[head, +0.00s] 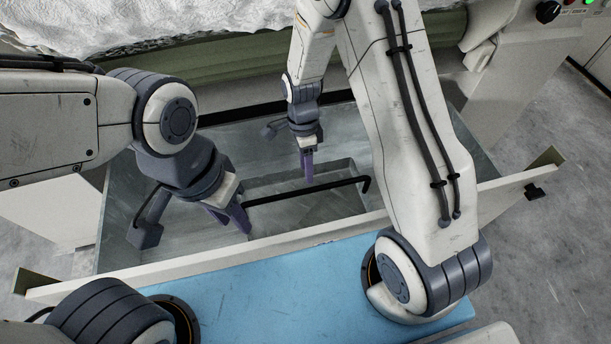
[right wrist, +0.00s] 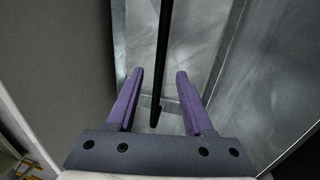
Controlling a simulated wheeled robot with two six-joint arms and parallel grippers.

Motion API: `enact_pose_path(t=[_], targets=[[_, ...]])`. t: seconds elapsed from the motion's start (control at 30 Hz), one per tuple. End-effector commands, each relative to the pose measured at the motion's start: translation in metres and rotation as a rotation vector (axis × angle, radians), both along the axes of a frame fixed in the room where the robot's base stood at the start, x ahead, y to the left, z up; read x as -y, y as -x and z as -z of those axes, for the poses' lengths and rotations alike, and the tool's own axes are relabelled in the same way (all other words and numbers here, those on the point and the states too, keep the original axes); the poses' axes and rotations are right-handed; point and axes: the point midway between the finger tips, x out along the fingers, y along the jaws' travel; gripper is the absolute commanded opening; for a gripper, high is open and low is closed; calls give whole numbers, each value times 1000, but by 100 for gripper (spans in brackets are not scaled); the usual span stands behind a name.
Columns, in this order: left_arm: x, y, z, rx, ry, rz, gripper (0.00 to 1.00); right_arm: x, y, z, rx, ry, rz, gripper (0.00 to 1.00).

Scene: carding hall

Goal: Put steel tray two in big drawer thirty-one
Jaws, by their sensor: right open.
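Big drawer thirty-one, it seems, is the open grey metal drawer (head: 150,225) in the head view, with a long pale front. A grey steel tray (head: 318,205) sits low inside it; no number is readable. A thin black bar (head: 310,191) with a bent right end runs across above the tray. I cannot tell whether it is the tray's handle. My left gripper (head: 230,220) is open at the bar's left end, over the drawer. My right gripper (head: 308,180) points down just behind the bar, open. In the right wrist view the bar (right wrist: 164,55) runs between its fingers (right wrist: 160,78).
A blue surface (head: 270,295) lies in front of the drawer front (head: 330,228). Green machine housing with white fibre (head: 160,20) stands behind. A control panel (head: 560,12) is at the top right. Bare floor (head: 560,240) shows on the right.

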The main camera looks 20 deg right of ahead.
Motion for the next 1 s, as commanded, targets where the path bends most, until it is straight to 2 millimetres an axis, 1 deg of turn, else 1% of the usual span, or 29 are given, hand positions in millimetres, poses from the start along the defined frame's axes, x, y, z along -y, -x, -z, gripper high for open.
enact_pose_path(t=[0.07,0.13,0.17,0.23,0.27,0.3,0.37,0.4,0.47,0.5,0.6,0.7,0.83,1.0], targets=[[0,0,-1,0,0,0,35,-8,2,-16,13,-14,-80,52],[0,0,-1,0,0,0,35,-20,9,-37,34,-41,-225,52],[0,0,-1,0,0,0,35,-27,14,-49,43,-55,-309,52],[0,0,0,0,0,0,35,-43,31,-80,72,-92,-543,52],[0,0,0,0,0,0,35,-50,40,-93,83,-109,-655,52],[0,0,0,0,0,0,35,-58,54,-110,98,-131,-811,52],[0,0,0,0,0,0,35,-67,76,-133,121,-162,-1044,52],[0,0,0,0,0,0,35,-72,92,-147,134,-181,-1199,52],[0,0,0,0,0,0,35,-76,115,-164,155,-205,-1418,52],[0,0,0,0,0,0,35,-78,130,-173,166,-220,-1555,52],[0,0,0,0,0,0,35,-77,161,-188,188,-245,-1845,52],[0,0,0,0,0,0,35,-75,181,-196,203,-259,-2043,52],[0,0,0,0,0,0,35,-73,193,-200,211,-268,-2170,52],[0,0,0,0,0,0,35,-72,194,-200,210,-270,-2189,52]])
